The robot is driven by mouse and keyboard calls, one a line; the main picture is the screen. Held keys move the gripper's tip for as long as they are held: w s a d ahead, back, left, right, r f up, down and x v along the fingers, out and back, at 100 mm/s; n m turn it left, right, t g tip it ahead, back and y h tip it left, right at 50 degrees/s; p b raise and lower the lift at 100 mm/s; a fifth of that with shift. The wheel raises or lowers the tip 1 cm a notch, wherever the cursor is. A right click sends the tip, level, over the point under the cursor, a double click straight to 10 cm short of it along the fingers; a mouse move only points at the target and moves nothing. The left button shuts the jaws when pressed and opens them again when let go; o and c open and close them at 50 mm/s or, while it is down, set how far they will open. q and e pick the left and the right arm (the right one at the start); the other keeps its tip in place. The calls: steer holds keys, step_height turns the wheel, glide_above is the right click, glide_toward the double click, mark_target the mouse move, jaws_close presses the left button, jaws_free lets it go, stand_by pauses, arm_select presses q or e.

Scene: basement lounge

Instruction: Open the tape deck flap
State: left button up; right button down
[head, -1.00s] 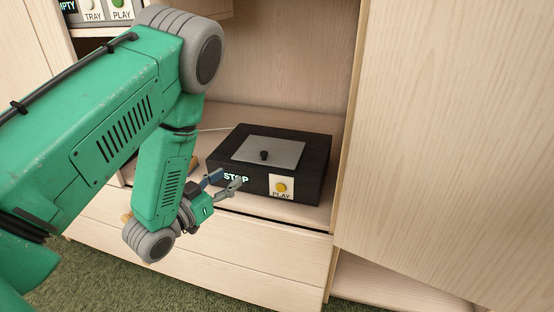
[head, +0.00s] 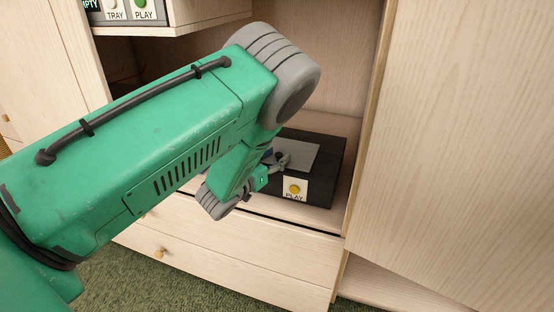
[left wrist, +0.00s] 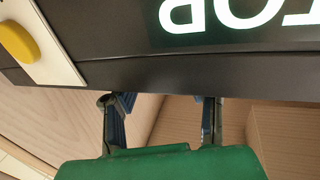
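The tape deck (head: 322,184) is a black box on the cabinet shelf; its front face shows close up in the left wrist view (left wrist: 160,70). Its flap (head: 304,155) is a flat grey plate that lies level on top. The flap's small dark knob (head: 280,156) is partly hidden by my gripper. My left gripper (head: 276,160) is open, with its fingers over the front left of the deck, near the knob. I cannot tell whether it touches. In the left wrist view its fingers (left wrist: 160,100) stand apart with nothing seen between them. My right gripper is out of view.
A yellow PLAY button (head: 295,189) is on the deck's front, and it also shows in the left wrist view (left wrist: 18,42). A cabinet panel (head: 450,130) stands close on the right. Drawers (head: 230,255) lie below. A unit with TRAY and PLAY buttons (head: 128,10) is at upper left.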

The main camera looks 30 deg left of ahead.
arm_select(q)
steer(key=shift+w+d+r, duration=0.1)
steer(key=shift+w+d, duration=0.15)
steer(key=shift+d+r, duration=0.2)
steer(key=shift+d, duration=0.2)
steer(key=shift+a+f, duration=0.15)
steer(key=shift+a, duration=0.1)
jaws_close()
steer(key=shift+a, duration=0.15)
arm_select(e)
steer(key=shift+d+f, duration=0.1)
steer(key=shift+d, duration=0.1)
